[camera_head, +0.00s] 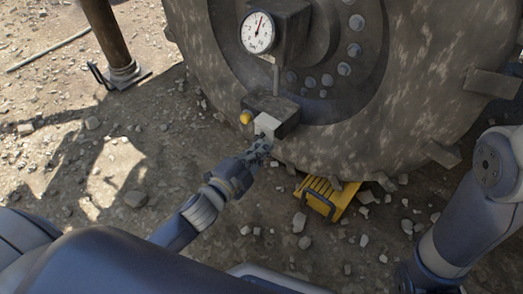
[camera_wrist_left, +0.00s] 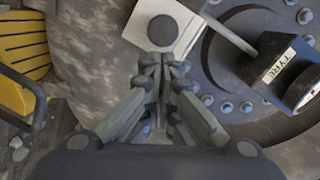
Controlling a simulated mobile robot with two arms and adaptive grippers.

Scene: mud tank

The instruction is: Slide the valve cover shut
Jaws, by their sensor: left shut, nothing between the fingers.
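A dark valve block (camera_head: 284,113) sits low on the big wheel's hub. A pale grey plate (camera_head: 267,124), which looks like the valve cover, is on its front, with a yellow round knob (camera_head: 246,117) to its left. My left gripper (camera_head: 266,143) is shut and empty, its tips just below the pale plate. In the left wrist view the left gripper's tips (camera_wrist_left: 163,66) are at the lower edge of the pale plate (camera_wrist_left: 188,22), which has a dark round spot (camera_wrist_left: 162,30). I cannot tell whether they touch it. My right gripper is not in view.
The big muddy wheel (camera_head: 420,60) fills the back, with a pressure gauge (camera_head: 257,32) above the block. A rusty post (camera_head: 107,30) stands at the back left.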

